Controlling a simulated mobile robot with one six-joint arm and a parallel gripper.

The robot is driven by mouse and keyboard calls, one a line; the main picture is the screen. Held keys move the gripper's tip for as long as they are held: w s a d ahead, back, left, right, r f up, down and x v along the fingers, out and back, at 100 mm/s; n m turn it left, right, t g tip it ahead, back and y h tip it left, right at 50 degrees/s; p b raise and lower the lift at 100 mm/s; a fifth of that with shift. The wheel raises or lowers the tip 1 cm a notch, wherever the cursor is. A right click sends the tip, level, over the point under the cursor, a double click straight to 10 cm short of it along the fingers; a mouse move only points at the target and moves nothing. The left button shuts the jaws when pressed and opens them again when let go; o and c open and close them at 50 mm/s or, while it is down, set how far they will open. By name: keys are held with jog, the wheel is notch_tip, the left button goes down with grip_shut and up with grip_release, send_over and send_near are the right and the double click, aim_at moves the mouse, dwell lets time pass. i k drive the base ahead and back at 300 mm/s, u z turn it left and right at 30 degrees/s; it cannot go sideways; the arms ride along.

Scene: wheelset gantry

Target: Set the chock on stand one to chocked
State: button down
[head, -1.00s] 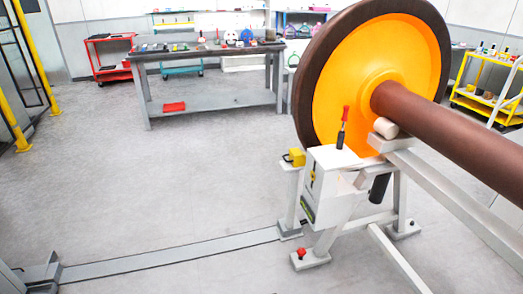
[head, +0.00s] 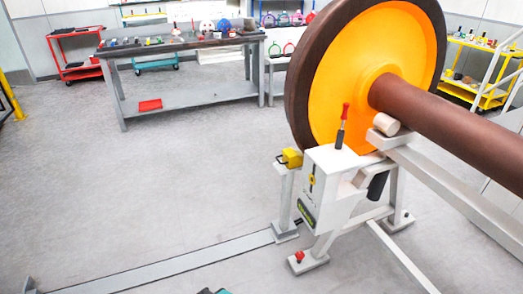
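The wheelset stands on the right in the head view, with an orange wheel (head: 375,75), a dark brown rim and a brown axle (head: 450,120). Under it is a white stand (head: 331,185) with a box-shaped head. A lever with a red grip (head: 345,112) rises upright from the top of this box. A yellow block (head: 291,157) sits on a post at the box's left side. A pale roller (head: 386,124) lies below the axle. I cannot tell which part is the chock or how it is set. My gripper is not clearly in view.
A grey rail (head: 180,262) runs along the floor to the stand. A red knob (head: 299,256) sits on the stand's foot. A workbench (head: 185,48) with tools stands at the back. A yellow cart (head: 477,70) is at the back right. The floor at left is clear.

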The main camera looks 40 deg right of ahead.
aim_at(292, 159)
jog(key=u, duration=0.25)
jog(key=i, duration=0.9)
jog(key=u, duration=0.15)
